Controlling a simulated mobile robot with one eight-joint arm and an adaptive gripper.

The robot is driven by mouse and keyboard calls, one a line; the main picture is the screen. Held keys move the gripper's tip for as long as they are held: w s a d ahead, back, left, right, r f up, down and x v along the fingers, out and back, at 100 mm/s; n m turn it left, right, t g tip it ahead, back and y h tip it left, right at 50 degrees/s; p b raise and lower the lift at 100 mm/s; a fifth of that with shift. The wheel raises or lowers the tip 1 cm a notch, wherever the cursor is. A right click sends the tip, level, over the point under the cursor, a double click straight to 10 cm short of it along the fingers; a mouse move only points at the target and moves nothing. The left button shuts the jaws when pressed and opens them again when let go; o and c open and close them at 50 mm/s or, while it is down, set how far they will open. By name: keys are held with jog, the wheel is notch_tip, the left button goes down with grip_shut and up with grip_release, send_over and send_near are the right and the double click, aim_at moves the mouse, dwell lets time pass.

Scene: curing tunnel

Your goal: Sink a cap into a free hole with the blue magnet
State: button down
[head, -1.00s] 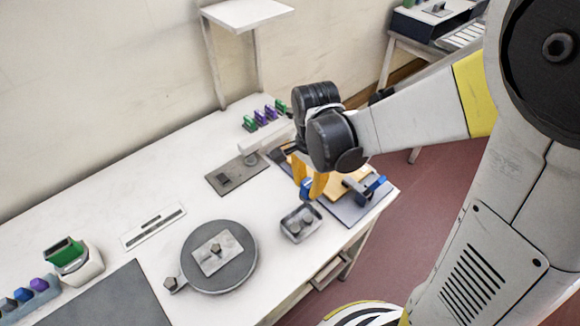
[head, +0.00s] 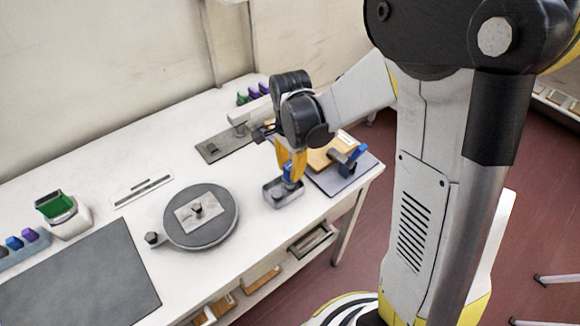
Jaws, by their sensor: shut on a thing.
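My gripper (head: 291,172) has yellow fingers and is shut on the blue magnet (head: 289,174), much of which the fingers hide. The magnet hangs at the small grey metal tray (head: 284,203), with its lower end at or just above the contents. Small dark pieces, apparently caps, lie in the tray, partly hidden. I cannot tell whether the magnet touches or bears a cap. A pale plate (head: 186,221) with a dark knob in its middle lies on a round grey turntable (head: 206,240). I cannot make out a free hole in this view.
Right of the tray, a grey mat (head: 367,176) carries a wooden block (head: 318,160) and a blue-handled clamp-like tool (head: 357,152). A dark flat plate (head: 212,151) lies behind. A green-topped holder (head: 60,212) and a dark mat (head: 80,280) are at left. The white table (head: 270,240) in front is clear.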

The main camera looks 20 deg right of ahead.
jog(key=shift+f+b, duration=0.3)
jog(key=shift+f, duration=0.35)
jog(key=shift+s+f+b, duration=0.1)
jog(key=shift+f+b, duration=0.35)
jog(key=shift+b, duration=0.05)
dwell(1.2)
jog(key=shift+r, duration=0.15)
dwell(0.3)
jog(key=shift+r+p, duration=1.85)
jog(key=shift+r, duration=0.55)
